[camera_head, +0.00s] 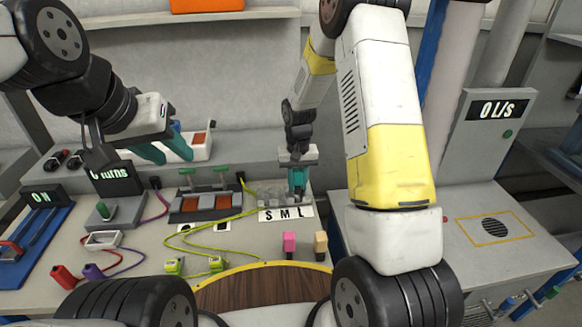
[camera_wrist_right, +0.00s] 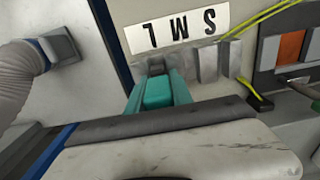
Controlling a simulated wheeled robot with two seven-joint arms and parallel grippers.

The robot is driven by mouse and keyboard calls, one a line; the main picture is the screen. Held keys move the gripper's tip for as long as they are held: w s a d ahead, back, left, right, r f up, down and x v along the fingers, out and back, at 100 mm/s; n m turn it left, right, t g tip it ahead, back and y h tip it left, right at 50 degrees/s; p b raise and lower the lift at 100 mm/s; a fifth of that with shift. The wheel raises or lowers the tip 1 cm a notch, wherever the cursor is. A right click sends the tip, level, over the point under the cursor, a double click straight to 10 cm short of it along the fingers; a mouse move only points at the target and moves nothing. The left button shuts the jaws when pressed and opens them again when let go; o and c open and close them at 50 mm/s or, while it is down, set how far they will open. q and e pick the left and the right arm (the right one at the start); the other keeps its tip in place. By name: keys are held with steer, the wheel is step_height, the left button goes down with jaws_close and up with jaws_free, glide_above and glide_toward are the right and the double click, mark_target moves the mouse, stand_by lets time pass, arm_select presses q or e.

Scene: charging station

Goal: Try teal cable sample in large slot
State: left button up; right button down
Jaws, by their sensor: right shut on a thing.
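The teal cable sample (camera_wrist_right: 158,92) is a small block between the teal fingers of my right gripper (camera_wrist_right: 158,88), which is shut on it. In the head view my right gripper (camera_head: 297,190) points down at the right end of the grey slot row, behind the L of the S M L label (camera_head: 285,213). In the right wrist view the large slot's block (camera_wrist_right: 157,66) is just beyond the fingertips and partly hidden; I cannot tell whether the sample is inside it. My left gripper (camera_head: 174,158) is open and empty, above the back left of the bench.
Pink (camera_head: 289,241) and tan (camera_head: 320,242) samples stand in front of the label. Yellow-green cables (camera_head: 190,237) lie to the left. A rack with dark and orange parts (camera_head: 212,205) stands left of the slots. The bench's right edge is close to the large slot.

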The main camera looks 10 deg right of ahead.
mark_target(298, 170)
steer(key=shift+f, duration=0.1)
steer(key=c, duration=1.1)
jaws_free()
steer(key=shift+o, duration=0.2)
steer(key=shift+r, duration=3.85)
